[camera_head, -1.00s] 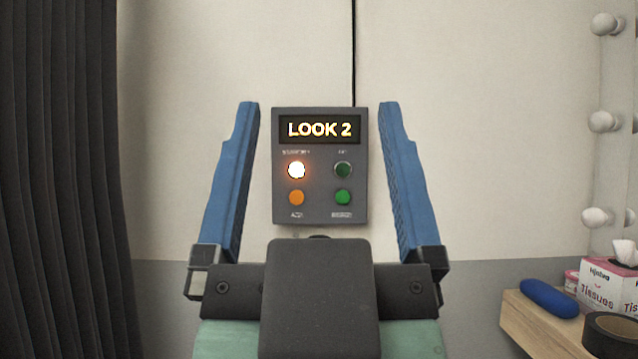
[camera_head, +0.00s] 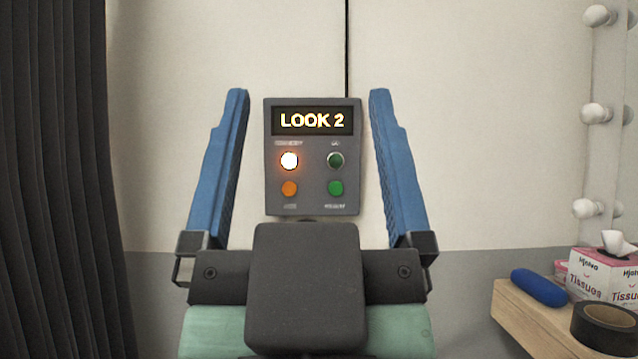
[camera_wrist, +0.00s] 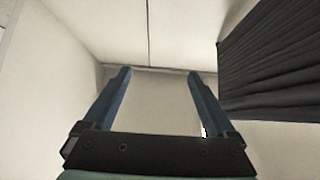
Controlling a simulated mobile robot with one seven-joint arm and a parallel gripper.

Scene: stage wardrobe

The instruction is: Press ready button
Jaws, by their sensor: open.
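A grey control box (camera_head: 312,206) is fixed to the wall and shows "LOOK 2" on its lit display (camera_head: 312,121). Below the display are a glowing white-orange lamp (camera_head: 289,161) and a dark green lamp (camera_head: 335,160). Under them are an orange button (camera_head: 289,188) and a green button (camera_head: 336,188); their small labels are too blurred to read surely. My gripper (camera_head: 308,100) is open and empty, its blue fingers appearing on either side of the box. In the wrist view, my gripper (camera_wrist: 158,72) points at bare wall, and the box is not seen.
A dark curtain (camera_head: 55,180) hangs at the left. At the right, a wooden shelf (camera_head: 520,315) holds a tissue box (camera_head: 600,278), a blue oblong item (camera_head: 539,287) and a black tape roll (camera_head: 605,325). Several round bulbs (camera_head: 594,114) line the right edge. A black cable runs up from the box.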

